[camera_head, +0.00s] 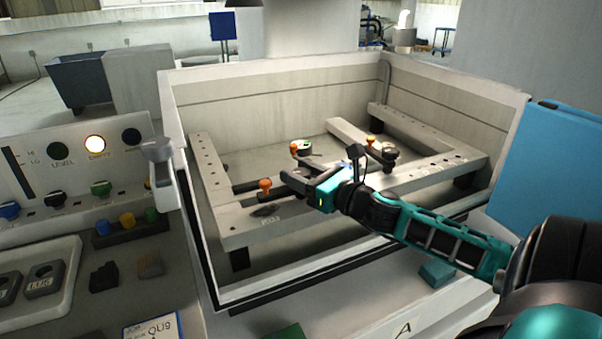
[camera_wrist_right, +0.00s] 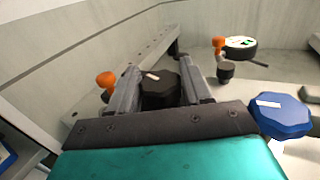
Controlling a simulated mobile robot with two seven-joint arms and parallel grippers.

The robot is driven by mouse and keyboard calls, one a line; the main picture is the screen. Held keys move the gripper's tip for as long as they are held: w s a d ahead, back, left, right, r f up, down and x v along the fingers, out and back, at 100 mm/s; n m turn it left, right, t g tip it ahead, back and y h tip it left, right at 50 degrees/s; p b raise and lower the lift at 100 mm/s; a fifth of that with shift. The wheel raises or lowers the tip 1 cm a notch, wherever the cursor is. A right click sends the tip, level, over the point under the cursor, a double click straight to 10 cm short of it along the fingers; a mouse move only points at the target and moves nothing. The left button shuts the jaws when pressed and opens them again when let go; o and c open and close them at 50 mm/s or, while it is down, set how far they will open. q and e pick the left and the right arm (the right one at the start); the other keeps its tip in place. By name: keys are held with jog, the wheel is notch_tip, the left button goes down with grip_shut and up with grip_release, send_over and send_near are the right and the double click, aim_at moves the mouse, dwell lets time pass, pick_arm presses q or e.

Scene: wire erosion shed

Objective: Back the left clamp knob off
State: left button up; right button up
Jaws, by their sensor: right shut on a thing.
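My right gripper (camera_head: 290,180) reaches over the front rail of the worktable frame in the tank. In the right wrist view its two fingers (camera_wrist_right: 160,92) are closed around a dark faceted knob (camera_wrist_right: 160,90) with a pale mark on top. This knob is hidden by the gripper in the head view. An orange-tipped post (camera_wrist_right: 106,80) stands just left of the fingers; an orange tip also shows left of the gripper in the head view (camera_head: 265,184). A blue knob (camera_wrist_right: 280,116) with a pale mark sits right of the gripper. My left gripper is not in view.
Two more orange-tipped posts stand farther back (camera_head: 294,148) and right (camera_head: 370,139). A round dial-like part (camera_wrist_right: 240,42) lies beyond the gripper. A control panel (camera_head: 75,165) stands at left.

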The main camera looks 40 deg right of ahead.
jog(key=shift+f+y, duration=0.1)
jog(key=shift+y, duration=0.3)
jog(key=o, duration=0.9)
jog(key=shift+o, duration=0.2)
jog(key=shift+s, duration=0.1)
jog(key=s+d, duration=0.1)
jog(key=s, duration=1.1)
jog(key=shift+s+d, duration=0.3)
jog(key=shift+d, duration=0.1)
jog(key=shift+o, duration=0.4)
